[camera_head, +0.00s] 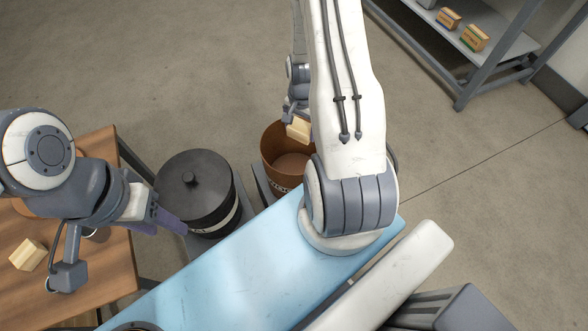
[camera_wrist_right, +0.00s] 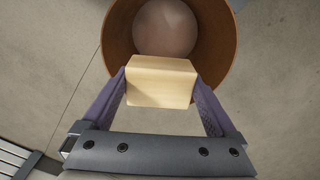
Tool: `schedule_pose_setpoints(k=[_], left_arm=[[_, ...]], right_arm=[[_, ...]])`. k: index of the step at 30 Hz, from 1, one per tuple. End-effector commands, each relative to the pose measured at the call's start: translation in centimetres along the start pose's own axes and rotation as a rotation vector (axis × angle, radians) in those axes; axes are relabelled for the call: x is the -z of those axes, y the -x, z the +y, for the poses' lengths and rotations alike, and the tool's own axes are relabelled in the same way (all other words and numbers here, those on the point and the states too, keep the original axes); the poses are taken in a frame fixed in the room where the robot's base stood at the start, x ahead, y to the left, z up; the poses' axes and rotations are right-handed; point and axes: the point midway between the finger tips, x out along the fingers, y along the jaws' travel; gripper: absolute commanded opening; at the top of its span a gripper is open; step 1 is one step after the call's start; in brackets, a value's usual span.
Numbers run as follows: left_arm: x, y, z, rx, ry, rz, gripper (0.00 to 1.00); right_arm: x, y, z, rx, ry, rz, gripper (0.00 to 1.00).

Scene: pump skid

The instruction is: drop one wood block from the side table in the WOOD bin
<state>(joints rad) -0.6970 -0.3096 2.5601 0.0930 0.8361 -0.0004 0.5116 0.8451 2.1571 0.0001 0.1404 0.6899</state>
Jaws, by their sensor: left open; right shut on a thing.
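The bin's front lettering is partly visible and hard to read. My left gripper (camera_head: 168,220) is open and empty, beside a black lidded bin. Another wood block (camera_head: 28,255) lies on the wooden side table (camera_head: 110,262) at the left.
The black bin (camera_head: 195,190) with a knobbed lid stands left of the brown bin. A grey shelf (camera_head: 490,40) at the upper right carries small boxes (camera_head: 474,38). Open concrete floor lies beyond the bins.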

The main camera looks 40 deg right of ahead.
Motion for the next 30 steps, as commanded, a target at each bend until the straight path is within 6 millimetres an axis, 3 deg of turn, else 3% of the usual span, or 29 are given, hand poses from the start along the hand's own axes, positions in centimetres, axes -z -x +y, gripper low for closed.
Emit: schedule_pose_setpoints(k=[17, 28, 29, 30], left_arm=[[-0.3, -5.2, -0.4, 0.000, 0.000, 0.001, 0.50], [-0.3, -5.5, -0.4, 0.000, 0.000, 0.001, 0.50], [-0.3, -5.5, -0.4, 0.000, 0.000, 0.001, 0.50], [-0.3, -5.5, -0.4, 0.000, 0.000, 0.000, 0.50]], right_arm=[[0.0, -5.7, -0.1, 0.001, -0.008, 0.001, 0.37], [0.0, -6.0, -0.1, 0.001, -0.007, 0.001, 0.37], [0.0, -6.0, -0.1, 0.001, -0.007, 0.001, 1.00], [0.0, -6.0, -0.1, 0.001, -0.007, 0.001, 1.00]])
